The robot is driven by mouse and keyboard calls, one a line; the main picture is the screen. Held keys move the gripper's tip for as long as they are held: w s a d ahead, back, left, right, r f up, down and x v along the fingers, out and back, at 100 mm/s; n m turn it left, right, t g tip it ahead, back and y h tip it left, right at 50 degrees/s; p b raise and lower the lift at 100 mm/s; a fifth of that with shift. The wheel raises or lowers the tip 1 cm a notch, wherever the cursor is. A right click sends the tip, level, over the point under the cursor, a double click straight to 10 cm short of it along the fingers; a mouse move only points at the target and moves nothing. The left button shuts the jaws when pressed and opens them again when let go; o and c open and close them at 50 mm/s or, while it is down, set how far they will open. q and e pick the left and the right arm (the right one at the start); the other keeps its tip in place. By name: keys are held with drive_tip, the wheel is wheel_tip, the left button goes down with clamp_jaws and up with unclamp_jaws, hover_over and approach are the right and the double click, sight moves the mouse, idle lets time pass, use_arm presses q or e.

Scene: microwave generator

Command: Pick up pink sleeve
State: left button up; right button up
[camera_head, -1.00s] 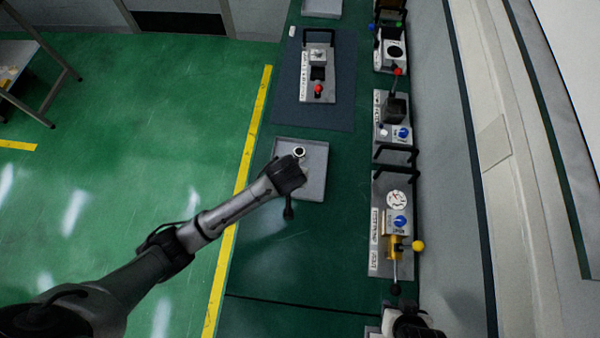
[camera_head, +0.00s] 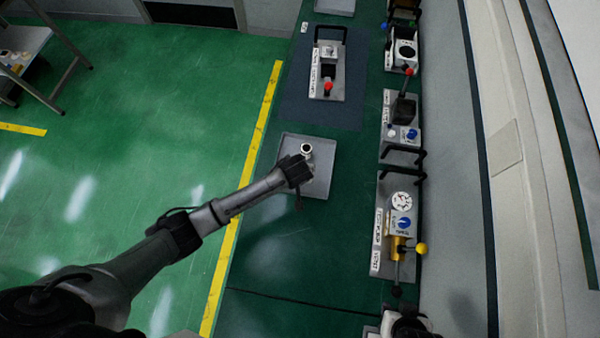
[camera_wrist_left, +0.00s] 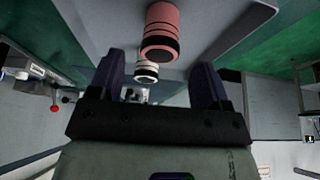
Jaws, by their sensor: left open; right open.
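The pink sleeve (camera_wrist_left: 161,30) shows in the left wrist view as a pink cylinder with dark bands, at the grey tray, just beyond my open left gripper (camera_wrist_left: 158,75). A smaller white-and-dark banded cylinder (camera_wrist_left: 146,71) shows between the two fingers. In the head view my left gripper (camera_head: 300,172) is over the grey tray (camera_head: 324,186), and a white-rimmed round part (camera_head: 306,148) shows beside it. The pink sleeve cannot be made out there.
A dark mat (camera_head: 295,105) with a device with a red knob (camera_head: 328,75) lies beyond the tray. Several devices with handles and levers line the right side, including one with a yellow knob (camera_head: 421,248). The green bench (camera_head: 275,265) is clear in front of the tray.

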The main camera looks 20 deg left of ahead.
use_arm(q)
drive_tip(key=shift+x, duration=2.15)
drive_tip(key=c, duration=1)
